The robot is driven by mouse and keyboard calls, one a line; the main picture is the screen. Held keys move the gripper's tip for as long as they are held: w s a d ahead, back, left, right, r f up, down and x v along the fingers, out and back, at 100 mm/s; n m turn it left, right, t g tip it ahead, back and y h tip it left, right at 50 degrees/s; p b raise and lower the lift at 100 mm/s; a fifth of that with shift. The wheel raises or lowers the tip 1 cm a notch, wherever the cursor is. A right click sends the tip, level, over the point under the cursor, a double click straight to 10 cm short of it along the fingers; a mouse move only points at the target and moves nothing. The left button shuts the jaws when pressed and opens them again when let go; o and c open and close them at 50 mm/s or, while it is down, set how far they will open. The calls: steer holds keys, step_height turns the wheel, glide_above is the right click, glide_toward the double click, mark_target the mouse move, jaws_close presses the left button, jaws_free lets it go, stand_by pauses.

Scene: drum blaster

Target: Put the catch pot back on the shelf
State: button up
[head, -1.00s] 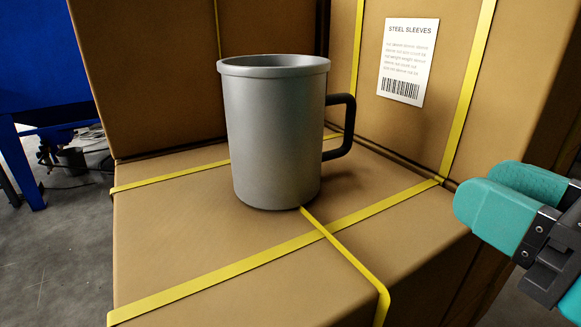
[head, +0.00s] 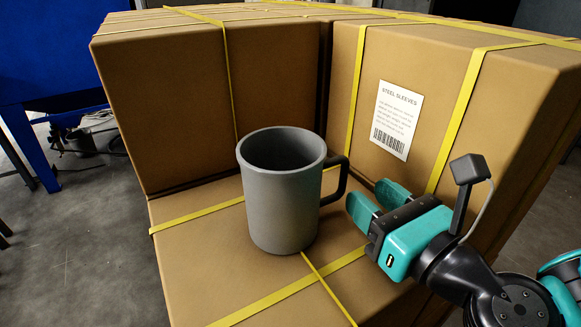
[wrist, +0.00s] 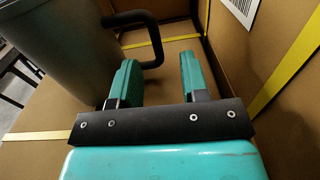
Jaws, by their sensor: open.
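The catch pot (head: 282,200) is a grey, mug-shaped pot with a dark handle (head: 338,182) on its right side. It stands upright on a low cardboard box, and its mouth is open to the head camera. In the wrist view the pot (wrist: 60,45) fills the upper left, with its black handle (wrist: 140,20) just beyond the fingertips. My gripper (head: 366,193) has teal fingers, is open and empty, and is just right of the handle. The wrist view shows both fingers (wrist: 158,60) apart, with bare cardboard between them. No shelf is identifiable.
The supporting box (head: 215,265) has yellow straps. Taller cardboard boxes stand behind it on the left (head: 165,110) and right (head: 440,90), the right one labelled STEEL SLEEVES. A blue structure (head: 60,50) stands at far left. Open floor (head: 90,270) shows at left.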

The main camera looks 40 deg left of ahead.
mark_target(346, 176)
steer(key=shift+w+a, duration=0.1)
steer(key=shift+a, duration=0.4)
steer(key=p+x, duration=0.2)
steer(key=p, duration=0.1)
steer(key=p+x, duration=0.1)
steer(key=shift+a+r+p, duration=0.35)
steer(key=shift+a, duration=0.05)
steer(key=shift+w+a+f+p, duration=0.15)
steer(key=shift+a+f+p, duration=0.25)
steer(key=shift+a, duration=0.25)
jaws_close()
steer(key=shift+r, duration=0.1)
